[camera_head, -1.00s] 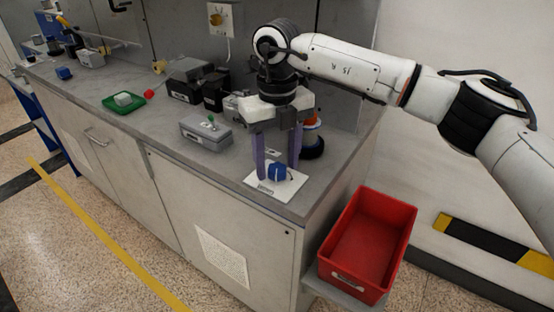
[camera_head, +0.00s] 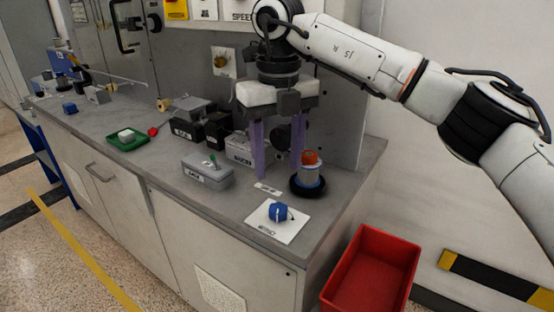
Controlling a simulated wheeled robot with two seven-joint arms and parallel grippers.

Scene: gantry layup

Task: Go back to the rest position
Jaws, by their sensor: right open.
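My right gripper (camera_head: 277,150) is open and empty above the right part of the bench. Its two purple fingers point down and stand apart. A blue knob-like part (camera_head: 278,212) sits on a white labelled card (camera_head: 262,224) near the bench's front right edge, below and in front of the gripper, with no finger touching it. My left gripper is not in view.
A canister with an orange top (camera_head: 310,172) stands close to the right finger. A grey box with a green button (camera_head: 207,173) and black boxes (camera_head: 217,131) are to the left. A red bin (camera_head: 371,270) stands beside the bench. The wall panel is behind.

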